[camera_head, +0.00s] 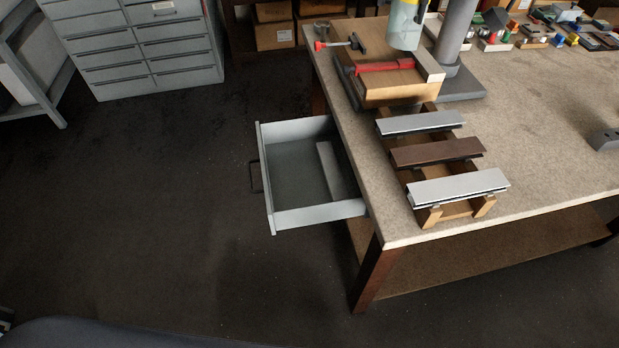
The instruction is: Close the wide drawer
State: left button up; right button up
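The wide drawer (262,182) is grey and stands pulled out from the left side of the workbench (540,125), under its top. A dark handle (255,177) sits on its outer front face, which points left. Inside the drawer lies a flat pale strip (331,168) near the bench side. The drawer's inner end is hidden under the bench top. Neither of my grippers shows in the head view.
Shutter profiles (458,187) rest on a wooden rack at the bench's left edge. A wooden block with a red clamp (385,67) lies behind them. A grey drawer cabinet (140,45) stands at the back left. The dark floor (130,210) left of the drawer is clear.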

aim_at(296, 192)
jog(key=i+j+z, duration=0.1)
jog(key=j, duration=0.3)
jog(key=i+j+z, duration=0.15)
jog(key=j, duration=0.3)
jog(key=i+j+z, duration=0.1)
jog(key=j, duration=0.3)
jog(key=i+j+z, duration=0.1)
jog(key=j, duration=0.35)
jog(key=i, duration=0.05)
